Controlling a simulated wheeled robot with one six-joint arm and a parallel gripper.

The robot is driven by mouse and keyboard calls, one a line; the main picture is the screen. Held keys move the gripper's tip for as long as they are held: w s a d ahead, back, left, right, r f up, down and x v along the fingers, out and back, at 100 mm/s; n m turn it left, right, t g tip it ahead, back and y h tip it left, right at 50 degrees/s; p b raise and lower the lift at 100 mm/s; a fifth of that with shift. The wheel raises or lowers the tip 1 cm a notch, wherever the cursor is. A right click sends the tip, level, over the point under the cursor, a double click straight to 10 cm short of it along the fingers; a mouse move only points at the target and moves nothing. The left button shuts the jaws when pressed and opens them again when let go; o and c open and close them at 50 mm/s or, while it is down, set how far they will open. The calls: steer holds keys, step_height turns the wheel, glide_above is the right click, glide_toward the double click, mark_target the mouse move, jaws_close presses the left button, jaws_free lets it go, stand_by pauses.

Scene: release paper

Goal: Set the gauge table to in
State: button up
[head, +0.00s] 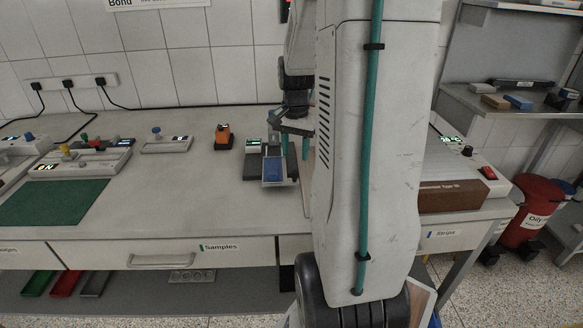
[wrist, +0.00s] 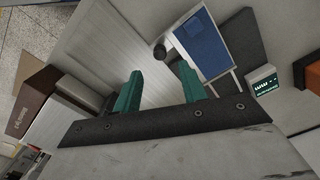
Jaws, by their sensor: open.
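What looks like the gauge table (head: 292,178) is a dark base with a blue plate in a pale frame and a small lit display at its back left. In the wrist view its blue plate (wrist: 202,42), the lit display (wrist: 264,87) and a small dark round knob (wrist: 159,52) by the plate's corner show. I cannot read the display. My gripper (head: 295,147), with teal fingers, is over the table at the device's back right, partly hidden by my arm. In the wrist view my gripper (wrist: 160,78) is open and empty, its fingers apart, with the knob beyond them.
An orange device (head: 223,137) stands left of the gauge table. Further left are several small instruments and a green mat (head: 55,202). A brown box (head: 452,197) and a pale device with a red switch (head: 487,172) stand on the right. The middle left tabletop is clear.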

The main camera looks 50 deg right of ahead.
mark_target(294, 171)
step_height(294, 171, down, 6)
steer(key=shift+a+f, duration=0.1)
steer(key=shift+f, duration=0.15)
jaws_close()
steer(key=shift+w, duration=0.15)
